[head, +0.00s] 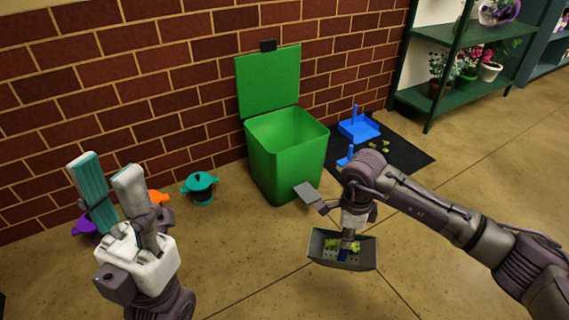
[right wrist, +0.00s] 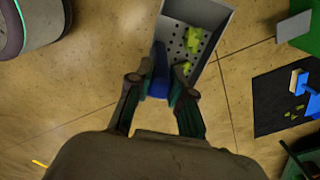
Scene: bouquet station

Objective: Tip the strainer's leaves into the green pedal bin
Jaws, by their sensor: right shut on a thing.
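The grey strainer (head: 328,262) has a perforated bottom and holds a few yellow-green leaves (head: 331,244). It hangs above the floor in front of the bin, roughly level. My right gripper (head: 350,234) is shut on its blue handle (right wrist: 160,78); the strainer also shows in the right wrist view (right wrist: 178,42). The green pedal bin (head: 280,165) stands against the brick wall with its lid (head: 268,82) raised and its mouth open. Its grey pedal (head: 306,192) sticks out at the front. My left gripper (head: 110,185) is open and empty, fingers upward, left of the bin.
A black mat (head: 405,158) right of the bin bears a blue dustpan (head: 358,128) and several loose leaves. A teal pot (head: 201,188) and orange and purple (head: 84,226) ones stand along the wall. A green plant shelf (head: 445,100) stands at back right. The front floor is clear.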

